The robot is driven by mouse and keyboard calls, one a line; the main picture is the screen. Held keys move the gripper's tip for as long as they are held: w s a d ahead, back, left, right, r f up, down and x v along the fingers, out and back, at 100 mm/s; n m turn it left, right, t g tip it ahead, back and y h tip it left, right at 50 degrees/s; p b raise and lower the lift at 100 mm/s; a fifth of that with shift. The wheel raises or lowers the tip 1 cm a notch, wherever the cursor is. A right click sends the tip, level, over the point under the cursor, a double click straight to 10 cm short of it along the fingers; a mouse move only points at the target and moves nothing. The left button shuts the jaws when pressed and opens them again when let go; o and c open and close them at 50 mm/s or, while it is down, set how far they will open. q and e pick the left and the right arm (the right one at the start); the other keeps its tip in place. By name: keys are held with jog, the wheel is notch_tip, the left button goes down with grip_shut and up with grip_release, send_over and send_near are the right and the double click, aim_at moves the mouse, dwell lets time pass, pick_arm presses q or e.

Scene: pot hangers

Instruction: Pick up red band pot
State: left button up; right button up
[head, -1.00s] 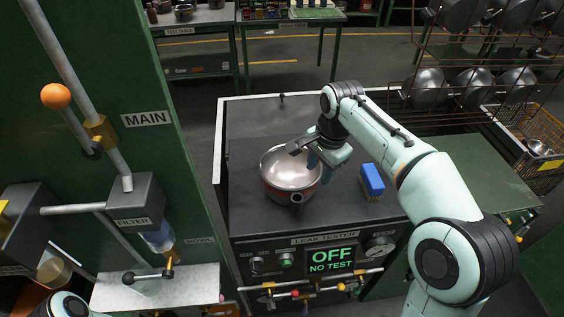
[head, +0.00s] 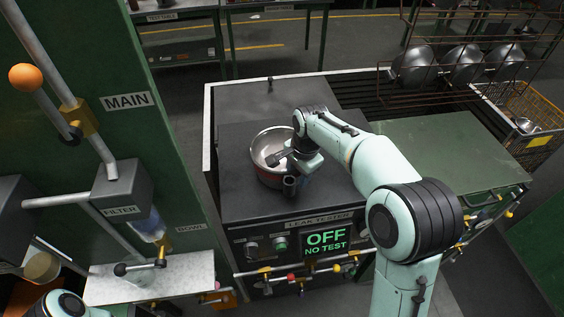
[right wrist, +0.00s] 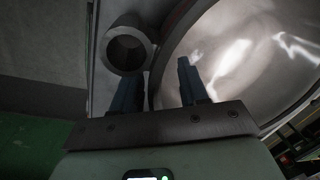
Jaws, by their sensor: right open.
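The red band pot (head: 262,143) stands upright on the dark top of the leak tester (head: 235,205). Its inside is shiny metal and a dull reddish band shows on its outer side. A short round hollow handle sticks out at its front, and its open end (right wrist: 128,47) shows in the right wrist view. My right gripper (head: 284,163) is at the pot's front rim, close by the handle. In the right wrist view its open fingers (right wrist: 158,85) appear to straddle the pot's wall, one outside below the handle, one over the inside. My left gripper is out of view.
The tester's display (head: 327,239) reads OFF, NO TEST. A green panel with pipes and a filter (head: 122,190) stands at the left. A rack with metal bowls (head: 412,66) and a wire basket (head: 530,105) are at the back right. A green top (head: 440,145) lies bare right of the tester.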

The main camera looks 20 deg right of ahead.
jog(key=shift+f, duration=0.7)
grip_shut()
jog(key=shift+w+r, duration=0.1)
dwell(0.8)
